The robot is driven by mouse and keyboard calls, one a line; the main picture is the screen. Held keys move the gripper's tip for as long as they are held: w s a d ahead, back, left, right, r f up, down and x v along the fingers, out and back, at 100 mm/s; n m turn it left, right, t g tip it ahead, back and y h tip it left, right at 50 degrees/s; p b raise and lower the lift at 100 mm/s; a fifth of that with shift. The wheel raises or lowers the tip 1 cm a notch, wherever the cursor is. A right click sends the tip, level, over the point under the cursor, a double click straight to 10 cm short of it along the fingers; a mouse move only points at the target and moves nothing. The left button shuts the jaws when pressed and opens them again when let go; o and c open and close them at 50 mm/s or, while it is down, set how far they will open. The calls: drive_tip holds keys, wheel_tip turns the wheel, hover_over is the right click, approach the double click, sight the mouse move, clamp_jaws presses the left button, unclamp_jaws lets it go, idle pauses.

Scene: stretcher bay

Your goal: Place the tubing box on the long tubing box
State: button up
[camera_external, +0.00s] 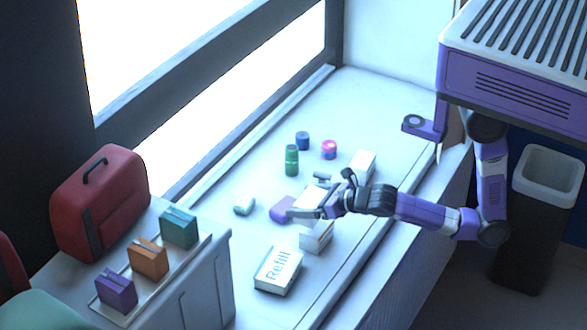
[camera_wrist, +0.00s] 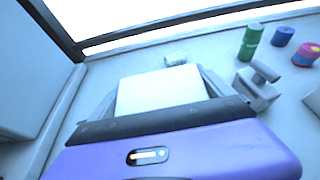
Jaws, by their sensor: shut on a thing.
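My gripper (camera_external: 308,206) is shut on a plain white box (camera_wrist: 160,92), whose pale top shows between the two fingers in the wrist view. In the external view the held box (camera_external: 309,197) is partly hidden by my gripper, above the counter. A white box (camera_external: 316,238) stands on the counter just below and in front of my gripper. Another white box (camera_external: 364,163) stands behind my wrist. I cannot tell by label which is the tubing box or the long tubing box.
A white box marked "Refill" (camera_external: 278,269) lies nearer the front. A purple item (camera_external: 282,209), a green bottle (camera_external: 292,160), a blue jar (camera_external: 302,141), a pink-blue jar (camera_external: 329,149) and a small pale item (camera_external: 244,205) stand around. A grey handled object (camera_wrist: 258,86) is right of my gripper.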

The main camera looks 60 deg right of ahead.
sight(312, 193)
drive_tip(key=r, duration=0.1)
drive_tip(key=d+r, duration=0.1)
drive_tip(key=s+r, duration=0.1)
drive_tip(key=shift+d+r, duration=0.15)
drive_tip(key=shift+d, duration=0.2)
drive_tip(key=shift+f+b, duration=0.45)
drive_tip(key=shift+f, duration=3.25)
drive_tip(key=shift+f, duration=0.1)
drive_tip(key=o, duration=1.1)
drive_tip(key=shift+o, duration=0.2)
drive_tip(key=b+v, duration=0.1)
drive_tip(key=v, duration=1.1)
